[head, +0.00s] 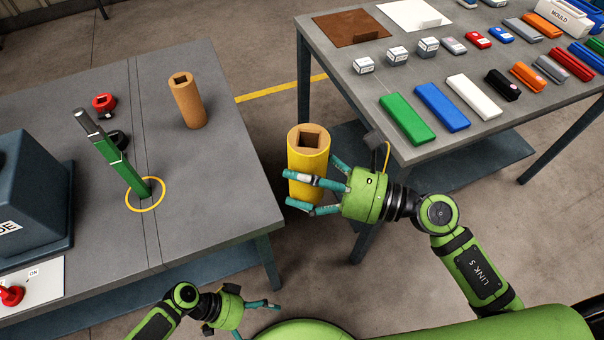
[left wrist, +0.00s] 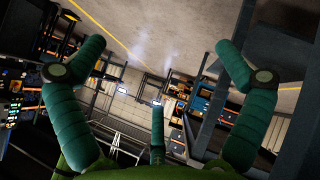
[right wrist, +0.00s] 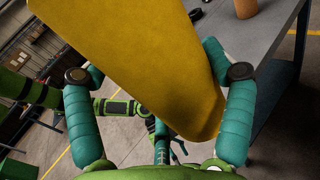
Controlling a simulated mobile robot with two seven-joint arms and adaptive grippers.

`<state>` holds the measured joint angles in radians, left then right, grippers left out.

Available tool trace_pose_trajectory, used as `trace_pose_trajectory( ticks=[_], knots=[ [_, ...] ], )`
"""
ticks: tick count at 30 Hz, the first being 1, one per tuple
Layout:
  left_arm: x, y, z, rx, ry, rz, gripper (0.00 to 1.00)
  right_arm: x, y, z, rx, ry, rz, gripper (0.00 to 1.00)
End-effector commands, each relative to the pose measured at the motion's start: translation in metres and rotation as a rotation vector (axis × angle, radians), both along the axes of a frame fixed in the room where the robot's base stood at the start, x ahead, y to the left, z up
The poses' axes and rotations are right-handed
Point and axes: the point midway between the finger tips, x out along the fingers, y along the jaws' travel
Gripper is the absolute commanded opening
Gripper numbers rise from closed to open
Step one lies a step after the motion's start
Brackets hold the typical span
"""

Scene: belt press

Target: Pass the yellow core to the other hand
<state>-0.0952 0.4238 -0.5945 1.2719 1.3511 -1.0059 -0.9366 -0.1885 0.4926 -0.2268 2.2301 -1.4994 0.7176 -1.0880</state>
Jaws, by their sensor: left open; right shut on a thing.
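The yellow core (head: 308,172) is a yellow cylinder with a tan top and a square hole. My right gripper (head: 318,192) is shut on its side and holds it upright in the gap between the two tables. In the right wrist view the yellow core (right wrist: 140,60) fills the space between the fingers. My left gripper (head: 262,305) is low at the bottom of the head view, below and left of the core and apart from it. In the left wrist view the left gripper (left wrist: 150,45) is open and empty, with floor and background between its fingers.
The right table (head: 350,75) holds several coloured blocks and trays.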

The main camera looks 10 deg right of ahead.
Motion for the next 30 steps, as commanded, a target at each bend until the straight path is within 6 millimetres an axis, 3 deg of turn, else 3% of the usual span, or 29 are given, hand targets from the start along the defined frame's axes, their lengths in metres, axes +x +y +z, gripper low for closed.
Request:
trace_pose_trajectory(
  ticks=[1,5,9,12,18,21,30],
  knots=[
    [-0.002,0.013,-0.023,0.085,0.019,0.066,1.00,0.000,0.000,0.001,0.001,-0.002,0.000,0.37],
    [-0.010,0.056,-0.079,0.319,0.038,0.243,1.00,0.000,0.000,0.001,0.001,-0.002,0.000,0.37],
    [-0.041,0.103,-0.129,0.554,0.044,0.419,1.00,0.000,0.000,0.001,0.001,-0.002,0.000,0.37],
    [-0.074,0.128,-0.152,0.681,0.034,0.509,1.00,0.000,0.000,0.001,0.001,-0.002,0.000,0.37],
    [-0.127,0.141,-0.172,0.786,0.009,0.587,1.00,0.000,0.000,0.001,0.001,-0.002,0.000,0.37],
    [-0.142,0.141,-0.175,0.798,0.003,0.597,1.00,0.000,0.000,0.001,0.001,-0.002,0.000,0.37],
    [-0.149,0.140,-0.176,0.802,-0.002,0.602,1.00,0.000,0.000,0.001,0.001,-0.002,0.000,0.37]
  ],
)
